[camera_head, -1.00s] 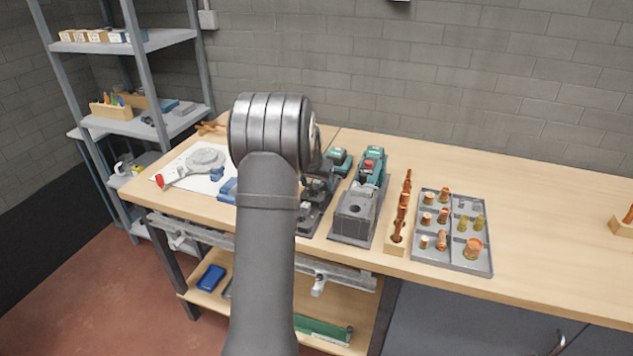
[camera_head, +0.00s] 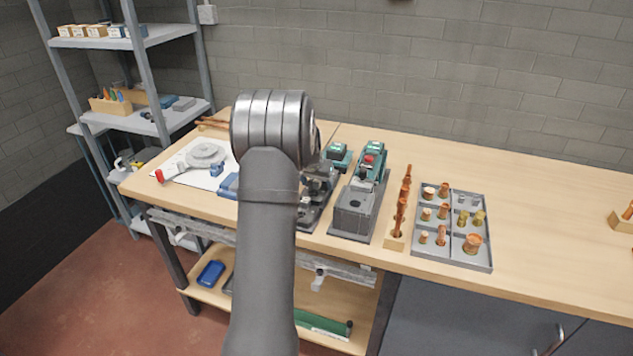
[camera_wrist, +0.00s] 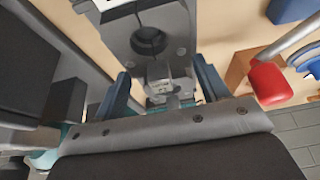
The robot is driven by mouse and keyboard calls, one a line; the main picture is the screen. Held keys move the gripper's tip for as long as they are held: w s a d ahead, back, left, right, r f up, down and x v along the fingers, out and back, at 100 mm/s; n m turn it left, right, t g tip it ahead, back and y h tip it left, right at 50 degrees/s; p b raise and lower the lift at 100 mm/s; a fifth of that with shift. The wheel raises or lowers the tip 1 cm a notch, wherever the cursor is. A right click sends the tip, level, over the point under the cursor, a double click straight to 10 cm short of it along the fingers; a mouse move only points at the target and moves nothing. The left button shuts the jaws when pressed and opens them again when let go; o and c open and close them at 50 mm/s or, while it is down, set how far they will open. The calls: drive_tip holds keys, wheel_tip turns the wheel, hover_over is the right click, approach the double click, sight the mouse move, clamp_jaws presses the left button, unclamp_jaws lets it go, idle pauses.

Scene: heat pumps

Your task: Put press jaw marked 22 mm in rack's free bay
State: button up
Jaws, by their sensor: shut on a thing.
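My gripper (camera_wrist: 166,88) shows in the wrist view, its blue fingers shut on a grey metal press jaw (camera_wrist: 178,22). The jaw has a round opening and small screws; I cannot read a size mark on it. In the head view my arm hides the gripper and the held jaw. A dark grey rack-like holder (camera_head: 309,213) with metal parts stands on the bench just right of my arm, partly hidden by it. I cannot tell which bay is free, or whether the jaw touches the rack.
Right of the rack stand a grey block (camera_head: 354,209) with a teal tool (camera_head: 373,158), a wooden stand of copper fittings (camera_head: 395,240) and a grey compartment tray (camera_head: 468,198). A red-tipped grey tool (camera_head: 190,164) lies on the left. The bench's right side is mostly clear.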

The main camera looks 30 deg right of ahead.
drive_tip(key=o, duration=1.4)
drive_tip(key=shift+f, duration=0.1)
drive_tip(key=v, duration=1.7)
drive_tip(key=shift+r, duration=0.25)
drive_tip(key=x, duration=1.7)
drive_tip(key=shift+f, duration=0.15)
